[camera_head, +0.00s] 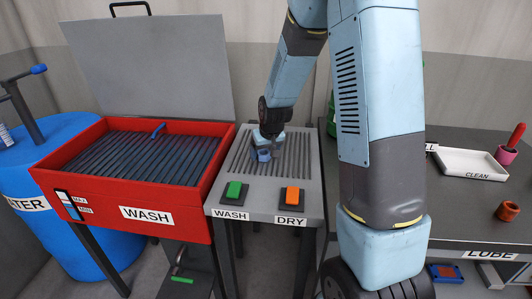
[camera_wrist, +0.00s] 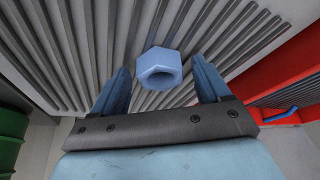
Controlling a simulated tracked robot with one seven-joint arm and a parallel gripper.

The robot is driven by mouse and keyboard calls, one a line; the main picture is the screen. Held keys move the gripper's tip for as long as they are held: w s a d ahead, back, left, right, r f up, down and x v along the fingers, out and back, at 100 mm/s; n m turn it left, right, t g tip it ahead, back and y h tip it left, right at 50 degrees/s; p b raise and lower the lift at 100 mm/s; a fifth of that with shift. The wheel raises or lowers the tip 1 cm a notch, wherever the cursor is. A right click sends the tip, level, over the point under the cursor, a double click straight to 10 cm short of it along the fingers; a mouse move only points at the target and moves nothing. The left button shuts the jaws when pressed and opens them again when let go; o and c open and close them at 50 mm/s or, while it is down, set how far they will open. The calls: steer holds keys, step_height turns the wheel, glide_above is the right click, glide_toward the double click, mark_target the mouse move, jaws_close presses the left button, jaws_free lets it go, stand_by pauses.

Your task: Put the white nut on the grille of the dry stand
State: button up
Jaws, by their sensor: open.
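The nut (camera_wrist: 160,58), pale blue-white and hexagonal with a round hole, shows in the wrist view against the slatted grille (camera_wrist: 225,45). It is between the two spread fingers of my gripper (camera_wrist: 160,72), with gaps visible on both sides. My gripper is open. In the head view my gripper (camera_head: 264,150) is low over the grille of the grey dry stand (camera_head: 270,208); I cannot clearly separate the nut from the fingers there.
The red wash basin (camera_head: 120,235), its lid raised, adjoins the stand on the left. Green (camera_head: 233,191) and orange (camera_head: 292,196) buttons sit at the stand's front. A dark table on the right holds a white tray (camera_head: 472,164) and a brown nut (camera_head: 507,211).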

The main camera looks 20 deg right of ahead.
steer(key=s+d+r, duration=0.1)
steer(key=s+r, duration=0.7)
steer(key=r, duration=0.2)
steer(key=s+d+r, duration=0.1)
steer(key=s+r, duration=0.7)
steer(key=r, duration=0.3)
steer(key=s+d+r+m+t, duration=0.1)
steer(key=s+r, duration=0.3)
steer(key=s, duration=1.1)
steer(key=shift+s+d+r+h, duration=0.2)
steer(key=shift+s+d+h, duration=0.1)
steer(key=shift+s+d, duration=0.1)
